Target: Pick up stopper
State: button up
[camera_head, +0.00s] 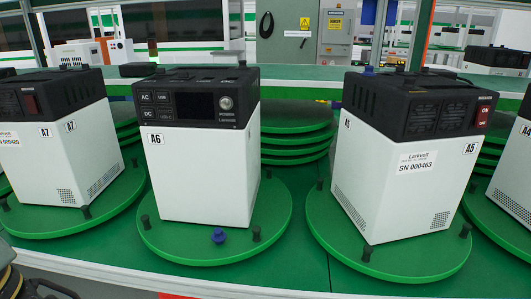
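A small blue stopper (218,236) stands on the front part of the green turntable (190,250) under the unit marked A6, in front of its white case. Black pegs (256,234) stand at that turntable's edge. A similar blue piece (369,70) shows at the top back of the unit marked A5, partly hidden behind it. Dark parts at the bottom left corner (40,289) look like my arm or gripper, cut off by the frame edge. Fingertips cannot be made out, and nothing of mine is near the blue stopper.
White units with black tops, A7 (60,155), A6 (200,175) and A5 (405,185), stand on green turntables in a row. A4 (512,170) is cut off at right. Stacked green discs (290,140) are behind. A pale rail (120,277) runs along the front.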

aim_at(218, 236)
jog(key=u, duration=0.95)
jog(key=l+u, duration=0.7)
jog(key=l, duration=0.65)
jog(key=k, duration=0.05)
